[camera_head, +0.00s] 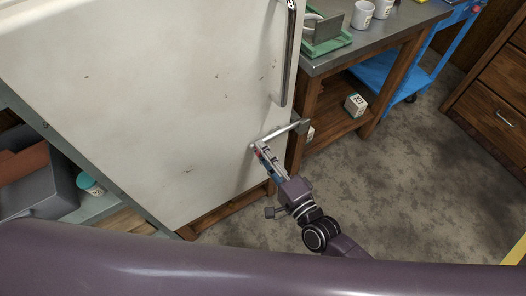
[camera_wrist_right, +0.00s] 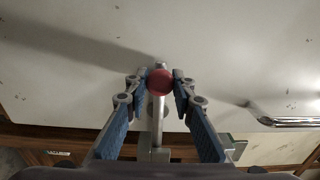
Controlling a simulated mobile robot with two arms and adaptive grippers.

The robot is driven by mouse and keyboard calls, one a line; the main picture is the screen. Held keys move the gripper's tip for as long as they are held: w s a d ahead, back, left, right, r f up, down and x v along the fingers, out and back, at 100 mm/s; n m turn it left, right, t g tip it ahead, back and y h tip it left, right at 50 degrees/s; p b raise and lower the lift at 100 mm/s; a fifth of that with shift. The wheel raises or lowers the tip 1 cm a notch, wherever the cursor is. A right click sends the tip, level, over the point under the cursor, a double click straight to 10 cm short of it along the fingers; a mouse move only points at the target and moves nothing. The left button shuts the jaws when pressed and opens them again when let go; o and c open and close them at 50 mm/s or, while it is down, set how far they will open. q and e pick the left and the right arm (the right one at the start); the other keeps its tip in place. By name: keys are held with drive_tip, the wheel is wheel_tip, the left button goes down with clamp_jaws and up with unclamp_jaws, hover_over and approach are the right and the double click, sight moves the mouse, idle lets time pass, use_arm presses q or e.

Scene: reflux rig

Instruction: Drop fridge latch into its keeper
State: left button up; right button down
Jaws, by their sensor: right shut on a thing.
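The fridge latch (camera_head: 281,130) is a thin light metal bar low on the right side of the white fridge door (camera_head: 150,80). Its round red knob (camera_wrist_right: 159,82) sits between the fingertips of my right gripper (camera_head: 261,150), which is shut on it. The bar runs from the knob to a small grey bracket (camera_head: 304,126) at the door's edge, possibly the keeper. In the right wrist view the bar runs down from the knob to a grey plate (camera_wrist_right: 154,154). I cannot tell whether the bar lies inside the keeper. My left gripper is not in view.
A long metal door handle (camera_head: 290,55) is above the latch. A metal-topped workbench (camera_head: 390,40) stands right of the fridge, with a green rack (camera_head: 325,45) and white mugs. A small box (camera_head: 355,104) is on its lower shelf. Open floor (camera_head: 420,190) lies to the right.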

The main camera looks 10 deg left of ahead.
drive_tip(key=c, duration=1.6)
unclamp_jaws()
drive_tip(key=v, duration=1.2)
drive_tip(key=shift+a, duration=0.1)
